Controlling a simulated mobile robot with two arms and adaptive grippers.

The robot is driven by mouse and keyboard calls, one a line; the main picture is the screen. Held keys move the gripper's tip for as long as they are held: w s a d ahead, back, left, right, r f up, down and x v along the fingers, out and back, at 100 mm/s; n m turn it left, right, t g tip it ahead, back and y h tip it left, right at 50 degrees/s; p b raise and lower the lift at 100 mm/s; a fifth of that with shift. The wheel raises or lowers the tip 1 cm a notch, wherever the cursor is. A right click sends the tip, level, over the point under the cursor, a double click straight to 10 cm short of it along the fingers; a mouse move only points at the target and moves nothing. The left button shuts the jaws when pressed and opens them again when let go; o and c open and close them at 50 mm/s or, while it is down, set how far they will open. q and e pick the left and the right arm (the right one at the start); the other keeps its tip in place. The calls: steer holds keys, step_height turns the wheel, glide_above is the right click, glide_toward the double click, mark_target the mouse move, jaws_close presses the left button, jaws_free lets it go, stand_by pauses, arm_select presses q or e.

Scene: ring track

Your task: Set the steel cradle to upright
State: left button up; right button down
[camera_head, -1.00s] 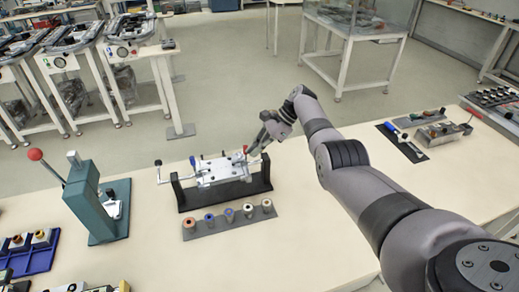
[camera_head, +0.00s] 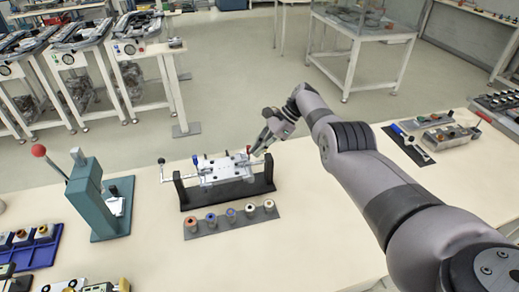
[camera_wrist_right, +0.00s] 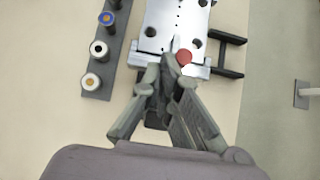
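The steel cradle (camera_head: 222,172) is a pale metal plate with holes, held between two black end posts on a dark base. Its top face shows to the head camera; its exact tilt is hard to tell. A crank with a dark ball (camera_head: 161,161) sticks out at its left end. A red knob (camera_head: 248,149) sits at its right end and also shows in the right wrist view (camera_wrist_right: 183,57). My right gripper (camera_head: 259,149) is at this right end, its fingertips (camera_wrist_right: 166,76) close together just behind the red knob. Whether they grip anything is unclear. My left gripper is out of view.
A strip with several coloured spools (camera_head: 230,218) lies in front of the cradle. A green press (camera_head: 98,200) with a red-balled lever stands to the left. A dark mat with tools (camera_head: 408,145) lies at the right. Bare tabletop lies between.

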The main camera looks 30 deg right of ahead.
steer(key=v, duration=1.2)
